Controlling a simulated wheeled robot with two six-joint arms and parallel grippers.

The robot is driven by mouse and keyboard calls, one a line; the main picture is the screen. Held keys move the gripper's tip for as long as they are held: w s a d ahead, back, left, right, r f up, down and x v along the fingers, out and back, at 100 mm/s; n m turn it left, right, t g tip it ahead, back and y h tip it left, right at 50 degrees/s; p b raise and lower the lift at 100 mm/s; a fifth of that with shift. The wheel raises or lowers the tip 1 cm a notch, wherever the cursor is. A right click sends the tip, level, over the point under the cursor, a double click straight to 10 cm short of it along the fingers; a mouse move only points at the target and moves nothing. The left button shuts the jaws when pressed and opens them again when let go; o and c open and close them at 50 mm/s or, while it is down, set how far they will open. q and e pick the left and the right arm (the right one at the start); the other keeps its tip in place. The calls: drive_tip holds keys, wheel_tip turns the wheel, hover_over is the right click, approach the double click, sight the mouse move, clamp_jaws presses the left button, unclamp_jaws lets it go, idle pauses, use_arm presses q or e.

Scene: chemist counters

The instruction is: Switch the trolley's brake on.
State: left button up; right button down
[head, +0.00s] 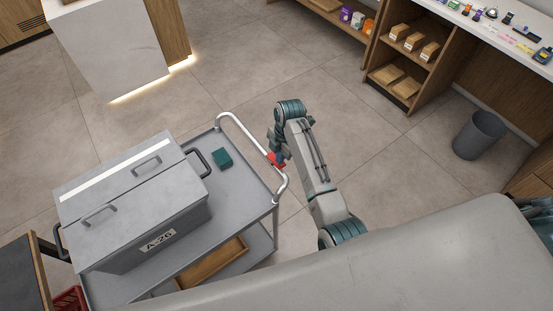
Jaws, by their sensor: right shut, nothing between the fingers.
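The grey trolley (252,184) stands at the left centre of the head view, with a pale tubular handle (240,127) at its right end. A small red part (277,160), which looks like the brake lever, sits on the handle. My right gripper (274,150) is shut and empty, pointing down right at the red part. It overlaps the red part in the picture; I cannot tell whether they touch. The gripper partly hides the red part, and its setting cannot be read. My left gripper is not in view.
A large grey box labelled A-26 (190,215) and a small teal block (222,158) are on the trolley's top. A wooden tray (213,262) lies on its lower shelf. A grey bin (478,135) stands at right by shelves. Open tiled floor lies beyond the handle.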

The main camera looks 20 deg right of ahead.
drive_tip(key=shift+f, duration=0.75)
drive_tip(key=shift+r, duration=0.1)
drive_tip(key=shift+r+p, duration=0.75)
drive_tip(key=shift+r, duration=2.7)
